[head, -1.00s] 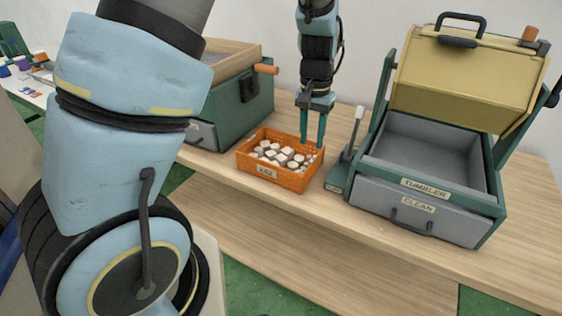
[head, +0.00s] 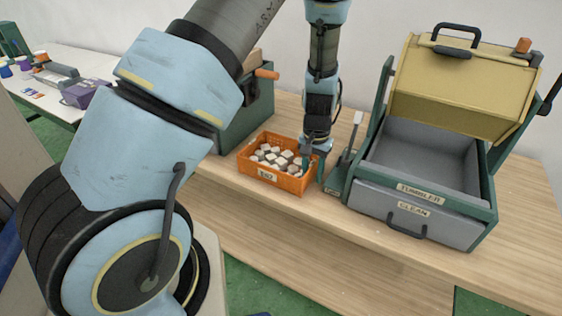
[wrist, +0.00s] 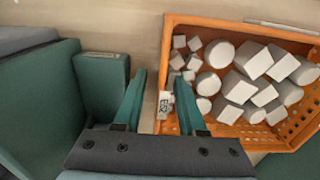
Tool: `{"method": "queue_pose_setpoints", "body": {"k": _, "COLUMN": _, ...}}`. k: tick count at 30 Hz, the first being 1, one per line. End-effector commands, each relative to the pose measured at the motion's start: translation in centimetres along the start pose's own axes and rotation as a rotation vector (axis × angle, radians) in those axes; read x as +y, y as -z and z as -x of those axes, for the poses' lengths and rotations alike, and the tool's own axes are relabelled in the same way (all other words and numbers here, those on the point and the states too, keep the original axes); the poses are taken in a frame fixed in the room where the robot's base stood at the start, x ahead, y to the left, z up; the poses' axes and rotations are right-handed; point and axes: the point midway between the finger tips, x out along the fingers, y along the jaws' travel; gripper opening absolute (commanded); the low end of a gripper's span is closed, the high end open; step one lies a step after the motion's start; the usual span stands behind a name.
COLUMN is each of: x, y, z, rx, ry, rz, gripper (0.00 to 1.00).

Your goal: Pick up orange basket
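The orange basket (head: 288,184) sits upright on the wooden table, filled with white and grey block-like pieces. My gripper (head: 314,170) points down at the basket's right end in the head view. In the wrist view, its two green fingers (wrist: 160,78) are apart and straddle the end wall of the basket (wrist: 168,55). One finger is outside the wall and the other is inside, close to the pieces. A small label shows on the wall between the fingers. I see no clear contact of both fingers with the wall.
A green and grey tumbler machine (head: 425,190) with a raised yellow lid stands close on the right, its lever (head: 352,140) near my gripper. The table's front edge is close before the basket.

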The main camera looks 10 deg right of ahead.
Motion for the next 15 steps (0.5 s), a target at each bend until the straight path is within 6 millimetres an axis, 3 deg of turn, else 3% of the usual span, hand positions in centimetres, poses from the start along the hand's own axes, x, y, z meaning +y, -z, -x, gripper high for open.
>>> {"method": "queue_pose_setpoints", "body": {"k": 8, "x": 0.00, "y": 0.03, "z": -0.34, "rx": 0.002, "ry": 0.000, "rz": -0.001, "gripper": 0.40}}
{"method": "queue_pose_setpoints", "body": {"k": 15, "x": -0.01, "y": 0.03, "z": -0.32, "rx": 0.001, "ry": 0.000, "rz": -0.001, "gripper": 0.14}}
